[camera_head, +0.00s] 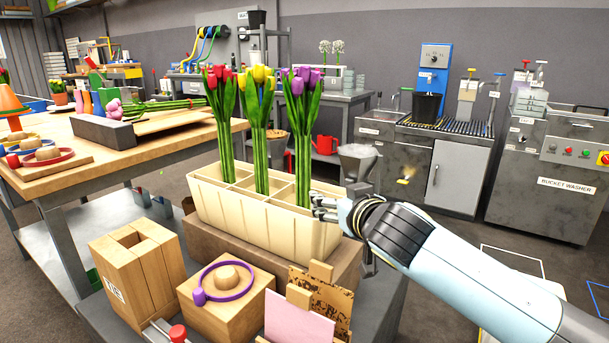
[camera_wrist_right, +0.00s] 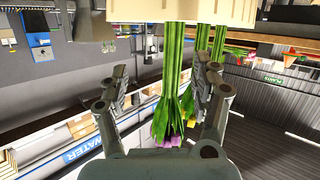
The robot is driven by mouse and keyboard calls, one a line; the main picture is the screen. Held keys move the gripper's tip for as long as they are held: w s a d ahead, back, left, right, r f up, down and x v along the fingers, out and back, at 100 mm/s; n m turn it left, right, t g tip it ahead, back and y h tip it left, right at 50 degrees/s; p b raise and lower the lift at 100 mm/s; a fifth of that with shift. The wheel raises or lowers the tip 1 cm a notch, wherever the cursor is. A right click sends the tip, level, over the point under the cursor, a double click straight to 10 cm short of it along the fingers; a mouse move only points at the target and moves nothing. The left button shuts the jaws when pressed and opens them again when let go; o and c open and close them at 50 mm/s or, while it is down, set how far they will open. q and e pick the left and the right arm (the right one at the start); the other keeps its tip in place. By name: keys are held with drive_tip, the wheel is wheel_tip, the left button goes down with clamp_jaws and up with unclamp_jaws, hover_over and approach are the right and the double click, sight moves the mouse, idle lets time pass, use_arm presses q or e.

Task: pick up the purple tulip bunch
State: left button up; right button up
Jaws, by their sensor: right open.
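The purple tulip bunch (camera_head: 302,95) stands upright in the right part of a cream divided planter (camera_head: 250,212), beside the yellow bunch (camera_head: 258,100) and the red bunch (camera_head: 221,105). My right gripper (camera_head: 318,205) is open at the planter's right end, close to the lower stems of the purple bunch. In the right wrist view, which is upside down, the purple bunch (camera_wrist_right: 172,100) runs down from the planter (camera_wrist_right: 185,10) and shows between the open fingers of my right gripper (camera_wrist_right: 162,90). Whether the fingers touch the stems is unclear. My left gripper is out of view.
A wooden box (camera_head: 137,270), a wooden block with a purple ring (camera_head: 228,292) and a pink card (camera_head: 298,320) stand in front of the planter. A wooden table (camera_head: 160,150) with hats and a grey tray is at left. Sinks and washers line the back.

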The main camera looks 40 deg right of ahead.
sight(306, 145)
drive_tip(key=w+r+t, duration=0.1)
drive_tip(key=w+r, duration=0.1)
drive_tip(key=w, duration=0.1)
drive_tip(key=w+r+t, duration=0.1)
drive_tip(key=w+r, duration=0.2)
drive_tip(key=w+d+r+t, duration=0.1)
drive_tip(key=w+r, duration=0.2)
drive_tip(key=shift+d+y, duration=0.1)
drive_tip(key=shift+y, duration=0.3)
drive_tip(key=x, duration=0.6)
drive_tip(key=shift+f, duration=0.3)
